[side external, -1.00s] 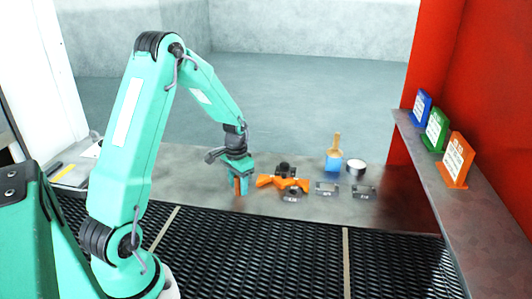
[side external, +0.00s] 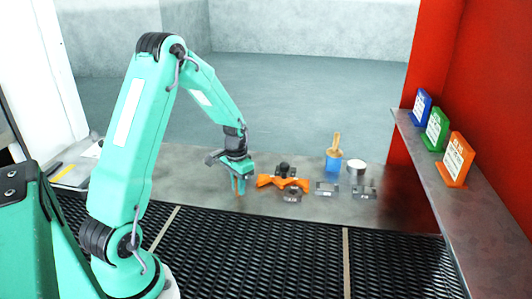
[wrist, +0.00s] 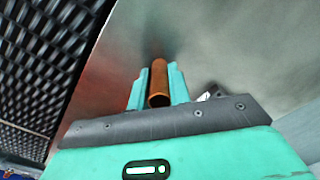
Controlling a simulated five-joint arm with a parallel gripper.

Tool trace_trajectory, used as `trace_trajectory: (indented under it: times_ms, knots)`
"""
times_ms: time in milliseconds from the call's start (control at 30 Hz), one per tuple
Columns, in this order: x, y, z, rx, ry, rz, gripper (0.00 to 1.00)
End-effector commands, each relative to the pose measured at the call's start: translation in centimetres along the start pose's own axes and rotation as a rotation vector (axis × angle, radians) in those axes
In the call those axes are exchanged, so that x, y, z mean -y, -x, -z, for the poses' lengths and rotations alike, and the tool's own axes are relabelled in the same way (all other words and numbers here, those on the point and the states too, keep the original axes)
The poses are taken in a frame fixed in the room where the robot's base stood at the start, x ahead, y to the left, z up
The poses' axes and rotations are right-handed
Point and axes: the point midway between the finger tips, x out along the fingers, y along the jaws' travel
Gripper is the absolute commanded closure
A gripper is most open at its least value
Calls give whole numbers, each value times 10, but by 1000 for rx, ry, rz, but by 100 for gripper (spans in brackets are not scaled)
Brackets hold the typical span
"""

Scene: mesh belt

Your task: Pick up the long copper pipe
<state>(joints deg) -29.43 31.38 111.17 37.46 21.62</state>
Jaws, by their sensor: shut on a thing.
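The copper pipe (wrist: 158,80) is orange-brown and sits between the two teal fingers of my gripper (wrist: 156,88) in the wrist view. One finger is on each side of it, and the jaws are shut on it. In the side external view my gripper (side external: 239,183) points down over the metal bench, left of the orange part. Only a thin strip of the pipe (side external: 234,183) shows there, looking upright beside a finger. The fingers hide the rest. I cannot tell whether its lower end touches the bench.
An orange part (side external: 266,181) with black pieces lies just right of my gripper. Small grey items (side external: 327,189), a blue cup (side external: 332,165) with a brush and a can (side external: 357,169) stand farther right. Black mesh belt (side external: 260,245) runs in front. A shelf (side external: 480,205) with signs is at right.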

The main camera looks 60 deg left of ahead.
Motion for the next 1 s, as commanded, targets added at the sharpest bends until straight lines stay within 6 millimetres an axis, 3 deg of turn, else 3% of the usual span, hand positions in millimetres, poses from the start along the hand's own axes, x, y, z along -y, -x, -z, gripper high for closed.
trace_trajectory:
  times_ms: [367, 633, 1000]
  knots:
    - [0, 9, 0, -1, 0, 0, 100]
    - [1, 44, 1, -5, 0, 2, 100]
    - [-66, 81, -10, -3, -5, 1, 100]
